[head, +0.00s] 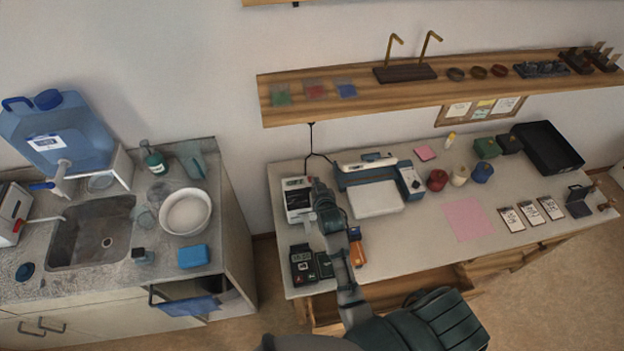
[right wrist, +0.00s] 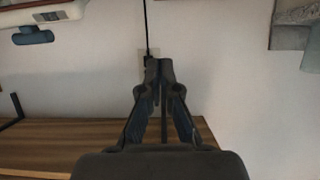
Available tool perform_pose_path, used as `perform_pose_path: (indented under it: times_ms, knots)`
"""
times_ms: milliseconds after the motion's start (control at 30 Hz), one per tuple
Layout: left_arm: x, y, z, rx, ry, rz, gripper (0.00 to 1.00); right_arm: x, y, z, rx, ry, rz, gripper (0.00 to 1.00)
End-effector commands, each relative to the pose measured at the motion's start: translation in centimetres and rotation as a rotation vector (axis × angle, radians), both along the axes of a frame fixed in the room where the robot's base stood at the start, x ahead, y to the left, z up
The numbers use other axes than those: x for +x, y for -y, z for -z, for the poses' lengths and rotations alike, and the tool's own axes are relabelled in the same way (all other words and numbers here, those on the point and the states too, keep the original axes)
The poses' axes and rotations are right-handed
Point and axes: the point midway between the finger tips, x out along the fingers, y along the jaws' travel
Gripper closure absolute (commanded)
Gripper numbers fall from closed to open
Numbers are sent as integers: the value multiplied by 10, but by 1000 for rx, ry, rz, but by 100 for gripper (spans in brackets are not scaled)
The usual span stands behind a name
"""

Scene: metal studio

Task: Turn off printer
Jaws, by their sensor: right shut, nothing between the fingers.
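A blue-and-white machine (head: 375,195) with a flat white front and a small control panel (head: 409,182) at its right end stands at the back of the desk. A smaller white device (head: 295,197) with a dark display stands left of it. I cannot tell for sure which is the printer. My right gripper (head: 318,187) is shut and empty beside the white device's right edge, between the two machines; contact cannot be told. In the right wrist view my right gripper (right wrist: 160,66) shows its fingertips together against the wall. My left gripper is out of view.
A black cable (head: 311,140) runs down the wall behind the machines. A wooden shelf (head: 350,94) overhangs the desk's back. Dark handheld devices (head: 302,264) and an orange item (head: 357,252) lie at the desk's left front. Colored jars (head: 437,180) stand right of the panel.

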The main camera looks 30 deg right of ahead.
Motion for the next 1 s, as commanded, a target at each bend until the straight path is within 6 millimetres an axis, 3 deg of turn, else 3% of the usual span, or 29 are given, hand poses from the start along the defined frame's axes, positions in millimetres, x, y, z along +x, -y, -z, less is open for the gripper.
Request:
perform_pose_path:
  times_ms: [433, 500, 700, 1000]
  knots:
    - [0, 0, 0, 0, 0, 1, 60, 81, 21, 36, 0, 0, 1, 100]
    - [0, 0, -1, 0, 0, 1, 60, 74, 20, 51, 1, -4, 1, 100]
    - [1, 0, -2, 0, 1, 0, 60, 70, 19, 70, 0, 0, 0, 100]
    - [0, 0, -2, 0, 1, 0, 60, 70, 18, 75, 0, 1, 0, 100]
